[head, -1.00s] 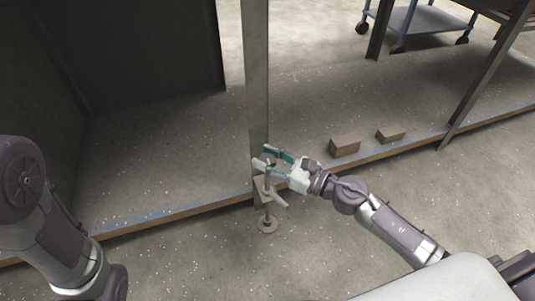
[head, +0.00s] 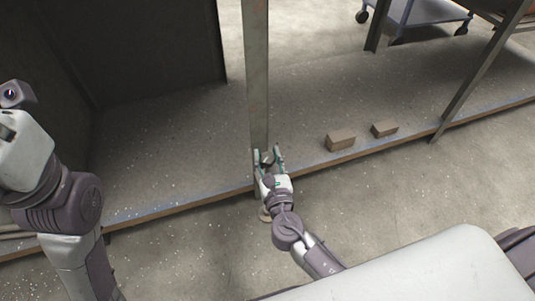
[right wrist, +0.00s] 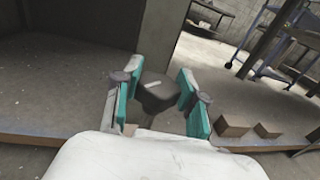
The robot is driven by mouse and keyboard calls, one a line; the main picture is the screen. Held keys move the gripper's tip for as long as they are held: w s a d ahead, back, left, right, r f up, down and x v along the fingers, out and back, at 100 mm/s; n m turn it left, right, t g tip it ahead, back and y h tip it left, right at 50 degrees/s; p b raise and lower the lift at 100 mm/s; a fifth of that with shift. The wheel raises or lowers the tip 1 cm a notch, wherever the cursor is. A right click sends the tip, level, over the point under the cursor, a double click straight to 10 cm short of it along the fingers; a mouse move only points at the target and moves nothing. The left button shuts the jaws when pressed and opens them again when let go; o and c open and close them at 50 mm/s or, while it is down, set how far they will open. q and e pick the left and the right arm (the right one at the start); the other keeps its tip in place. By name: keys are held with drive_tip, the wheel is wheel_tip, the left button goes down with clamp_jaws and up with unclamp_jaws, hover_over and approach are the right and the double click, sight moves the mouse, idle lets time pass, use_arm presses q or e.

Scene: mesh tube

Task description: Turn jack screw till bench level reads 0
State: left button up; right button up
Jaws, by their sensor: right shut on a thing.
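My right gripper (head: 268,156) is shut on the jack screw's dark head, pointing away from me towards the post. In the right wrist view the dark head (right wrist: 156,93), with a pale mark on top, sits between the green finger pads. The jack's handle and lower screw are hidden. I cannot make out a level reading. My left arm is at the left edge; its white gripper body (head: 24,145) shows, but its fingers do not.
The grey post (head: 257,80) rises just behind the jack. A low slab edge (head: 180,208) runs across behind it. Two brown blocks (head: 340,139) lie on the slab to the right. A wheeled cart (head: 415,14) stands at the back.

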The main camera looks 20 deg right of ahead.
drive_tip(key=shift+m+h, duration=0.5)
drive_tip(key=shift+h, duration=0.6)
drive_tip(key=o, duration=1.2)
drive_tip(key=shift+c, duration=0.2)
drive_tip(key=shift+s, duration=0.1)
drive_tip(key=v, duration=1.1)
drive_tip(key=shift+s+a+r, duration=0.15)
drive_tip(key=shift+s+r, duration=0.05)
drive_tip(key=shift+s, duration=0.2)
